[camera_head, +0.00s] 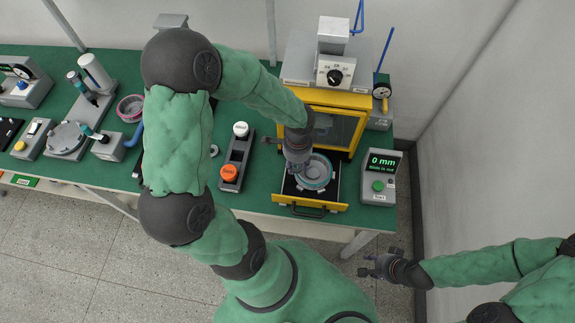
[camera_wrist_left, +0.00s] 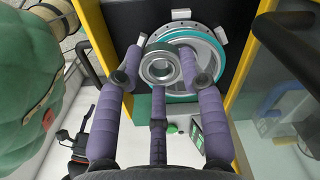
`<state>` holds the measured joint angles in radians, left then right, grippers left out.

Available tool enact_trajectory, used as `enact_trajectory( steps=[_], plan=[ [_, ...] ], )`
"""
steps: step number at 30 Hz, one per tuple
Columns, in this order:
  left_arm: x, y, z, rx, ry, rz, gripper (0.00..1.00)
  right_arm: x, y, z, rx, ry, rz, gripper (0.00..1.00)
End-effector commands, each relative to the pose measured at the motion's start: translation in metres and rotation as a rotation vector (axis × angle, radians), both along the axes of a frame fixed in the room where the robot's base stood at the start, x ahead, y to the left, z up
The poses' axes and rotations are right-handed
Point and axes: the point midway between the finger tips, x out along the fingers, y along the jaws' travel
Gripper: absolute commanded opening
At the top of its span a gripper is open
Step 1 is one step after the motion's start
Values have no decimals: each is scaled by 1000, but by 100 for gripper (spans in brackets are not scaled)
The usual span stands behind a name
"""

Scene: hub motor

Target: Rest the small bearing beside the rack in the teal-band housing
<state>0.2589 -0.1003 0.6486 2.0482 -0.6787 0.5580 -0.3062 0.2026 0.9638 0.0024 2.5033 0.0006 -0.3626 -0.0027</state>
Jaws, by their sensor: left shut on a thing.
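My left gripper (camera_head: 299,170) is shut on a small grey metal bearing (camera_wrist_left: 160,68), seen between its purple fingers in the left wrist view. It holds the bearing over the teal-band housing (camera_head: 325,178). The housing also shows in the left wrist view (camera_wrist_left: 212,50), behind the bearing and partly covered by it and the fingers. I cannot tell whether the bearing touches the housing. The rack (camera_head: 235,161), with a white and an orange cap, stands left of the drawer. My right gripper (camera_head: 368,266) is open and empty, away from the table at the lower right.
The housing sits in the pulled-out drawer (camera_head: 335,207) of a yellow-framed press (camera_head: 360,108). A grey gauge box (camera_head: 378,185) reading 0 mm stands to the right. A small grey ring (camera_head: 213,150) lies left of the rack. Several devices fill the table's left side.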

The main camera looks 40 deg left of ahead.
Motion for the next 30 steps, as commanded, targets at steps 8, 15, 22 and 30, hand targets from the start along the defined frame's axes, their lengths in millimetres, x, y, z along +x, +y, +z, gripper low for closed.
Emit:
enact_trajectory(
  steps=[8, 15, 22, 30],
  plan=[
    [26, -15, 0, 1, -1, -3, 0, 0, 0, -1, 0, 0, 0, 39],
    [46, -27, 0, 0, 1, -3, 0, 0, 0, -2, 0, 0, 0, 39],
    [56, -33, -15, 0, 1, 0, 0, 0, 0, -15, 0, 0, 0, 39],
    [56, -32, -29, 0, 0, 0, 0, 0, 0, -27, 0, 0, 0, 39]
  ],
)
